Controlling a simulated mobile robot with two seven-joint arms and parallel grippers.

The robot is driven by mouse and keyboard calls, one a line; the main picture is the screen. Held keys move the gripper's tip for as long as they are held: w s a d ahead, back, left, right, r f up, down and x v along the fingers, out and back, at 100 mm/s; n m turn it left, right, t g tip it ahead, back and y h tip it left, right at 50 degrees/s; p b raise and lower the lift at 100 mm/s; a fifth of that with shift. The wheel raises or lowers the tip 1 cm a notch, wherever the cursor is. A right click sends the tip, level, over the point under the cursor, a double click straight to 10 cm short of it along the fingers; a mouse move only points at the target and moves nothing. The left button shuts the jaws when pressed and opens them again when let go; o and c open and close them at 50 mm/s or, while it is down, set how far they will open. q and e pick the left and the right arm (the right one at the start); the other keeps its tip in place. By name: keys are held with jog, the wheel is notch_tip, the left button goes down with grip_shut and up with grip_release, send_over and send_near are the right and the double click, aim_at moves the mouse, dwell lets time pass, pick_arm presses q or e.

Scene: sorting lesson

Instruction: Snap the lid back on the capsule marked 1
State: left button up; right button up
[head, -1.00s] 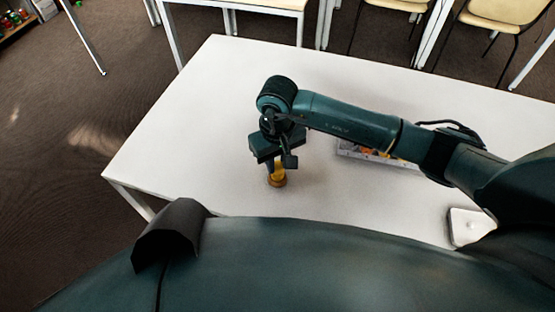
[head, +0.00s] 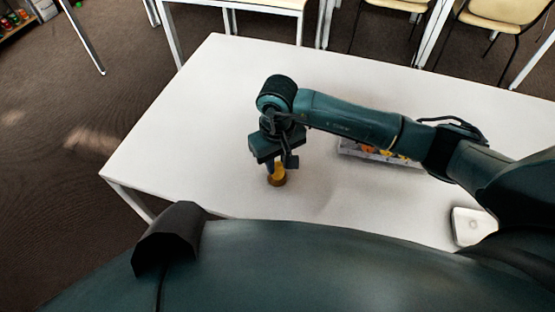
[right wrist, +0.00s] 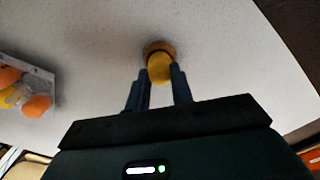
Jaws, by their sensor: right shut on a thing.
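A yellow piece (head: 278,168) is between the fingers of my right gripper (head: 279,163), and it also shows in the right wrist view (right wrist: 160,69). The right gripper is shut on it, pointing down at the table. Right at the yellow piece's lower end is a round orange-brown piece (head: 277,181), low at the table top; its rim shows in the right wrist view (right wrist: 156,46). The two look like lid and base of one capsule, in line and touching or nearly so. Whether they are joined cannot be told. No number is legible. My left gripper is not in view.
A grey tray (head: 400,162) with several orange and yellow pieces stands behind my right forearm. A small white object (head: 467,228) lies at the table's right front. The white table (head: 190,120) is clear to the left. Chairs and another table stand beyond.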

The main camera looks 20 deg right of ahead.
jog(key=shift+f+b, duration=0.2)
jog(key=shift+b, duration=0.15)
dwell(0.6)
jog(key=o, duration=0.8)
jog(key=shift+c, duration=0.2)
notch_tip(320, 180, up, 13)
jog(key=shift+b, duration=0.35)
